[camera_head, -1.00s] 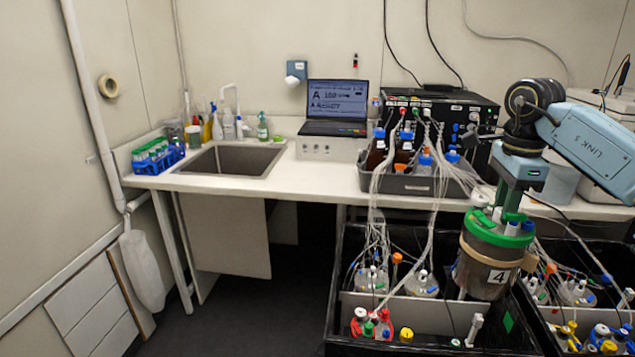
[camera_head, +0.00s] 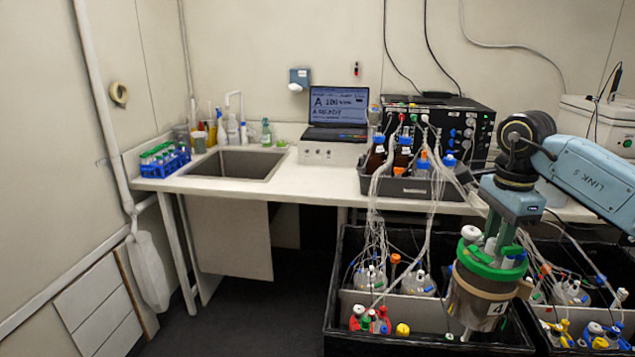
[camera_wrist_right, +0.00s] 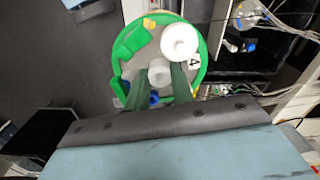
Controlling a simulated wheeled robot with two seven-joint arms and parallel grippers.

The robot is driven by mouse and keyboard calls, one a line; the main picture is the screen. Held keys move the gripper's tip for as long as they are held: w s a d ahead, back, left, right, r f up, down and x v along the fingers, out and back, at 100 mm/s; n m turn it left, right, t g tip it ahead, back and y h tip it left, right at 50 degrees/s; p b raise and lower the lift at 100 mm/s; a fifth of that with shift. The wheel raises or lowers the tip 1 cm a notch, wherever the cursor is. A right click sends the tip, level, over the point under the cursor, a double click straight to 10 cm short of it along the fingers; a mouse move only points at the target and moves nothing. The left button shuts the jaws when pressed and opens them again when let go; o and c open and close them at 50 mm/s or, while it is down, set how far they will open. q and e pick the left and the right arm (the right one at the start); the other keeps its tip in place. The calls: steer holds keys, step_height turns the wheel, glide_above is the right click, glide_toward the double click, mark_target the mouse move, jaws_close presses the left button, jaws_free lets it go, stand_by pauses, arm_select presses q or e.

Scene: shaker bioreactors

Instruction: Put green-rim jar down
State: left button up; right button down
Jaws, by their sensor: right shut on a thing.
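The green-rim jar (camera_head: 474,298) is a cloudy vessel with a green rim, a tan band and a label with the number 4. My right gripper (camera_head: 504,243) is shut on it from above, at the lid. The jar hangs nearly upright over the right part of the black shaker tray (camera_head: 338,290); its lower end is down at the tray, and I cannot tell whether it touches. In the right wrist view the green rim (camera_wrist_right: 204,60) and a white cap (camera_wrist_right: 179,42) show around the gripper fingers (camera_wrist_right: 166,88). My left gripper is out of view.
Small jars with tubing (camera_head: 370,278) stand in the tray left of the held jar, and several coloured-cap bottles (camera_head: 372,320) stand in front. More jars (camera_head: 572,292) stand to its right. A grey bin of bottles (camera_head: 410,186) is behind on the bench.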

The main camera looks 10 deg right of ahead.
mark_target(455, 311)
steer(key=s+a+f+n, duration=0.5)
steer(key=a+f+n, duration=0.4)
steer(key=f, duration=0.3)
steer(key=s+a+f+n, duration=0.5)
steer(key=a+f+n, duration=0.5)
steer(key=f, duration=0.3)
steer(key=shift+s+a+f, duration=0.25)
steer(key=shift+s+a, duration=0.1)
steer(key=shift+s, duration=0.05)
